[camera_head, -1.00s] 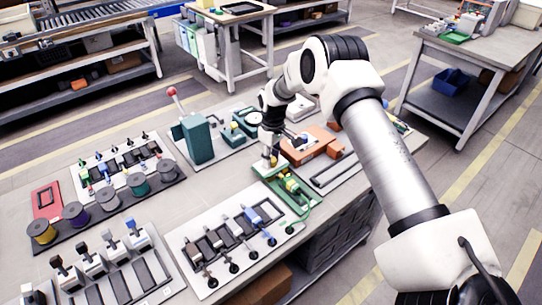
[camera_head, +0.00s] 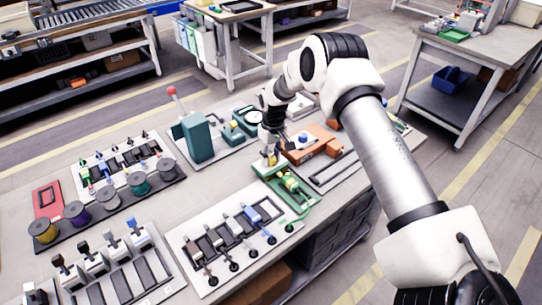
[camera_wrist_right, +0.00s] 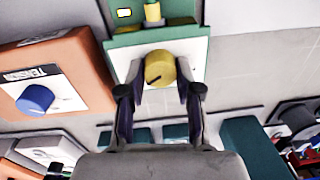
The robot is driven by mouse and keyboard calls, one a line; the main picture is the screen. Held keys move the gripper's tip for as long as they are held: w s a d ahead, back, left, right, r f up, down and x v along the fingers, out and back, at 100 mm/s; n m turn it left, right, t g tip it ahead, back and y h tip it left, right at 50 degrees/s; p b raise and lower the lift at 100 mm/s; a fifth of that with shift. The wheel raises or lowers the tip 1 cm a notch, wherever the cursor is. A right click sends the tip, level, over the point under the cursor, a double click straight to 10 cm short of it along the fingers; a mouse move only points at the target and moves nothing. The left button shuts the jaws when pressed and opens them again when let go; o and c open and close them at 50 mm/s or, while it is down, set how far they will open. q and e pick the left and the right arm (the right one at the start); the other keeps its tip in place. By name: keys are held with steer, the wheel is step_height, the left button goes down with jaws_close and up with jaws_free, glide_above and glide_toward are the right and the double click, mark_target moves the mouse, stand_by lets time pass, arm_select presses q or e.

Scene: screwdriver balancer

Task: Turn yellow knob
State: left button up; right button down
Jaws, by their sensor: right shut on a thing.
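The yellow knob (camera_wrist_right: 160,70) is a round dial with a dark pointer line, on a pale plate of a green unit (camera_wrist_right: 196,30). In the right wrist view my right gripper (camera_wrist_right: 160,88) has one finger on each side of the knob and is shut on it. The pointer line slants down to the left. In the head view the right gripper (camera_head: 271,158) is over the green unit (camera_head: 290,195) at the right part of the table, and the knob is small and mostly hidden there. My left gripper is not in view.
An orange box (camera_head: 308,144) with a blue knob (camera_wrist_right: 35,99) stands close beside the green unit. A teal press with a red ball lever (camera_head: 195,137) stands behind to the left. Boards with spools (camera_head: 105,198) and switches (camera_head: 228,240) fill the table's left and front.

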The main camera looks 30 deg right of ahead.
mark_target(273, 156)
steer(key=c, duration=0.8)
jaws_free()
steer(key=r, duration=1.2)
steer(key=shift+d, duration=0.3)
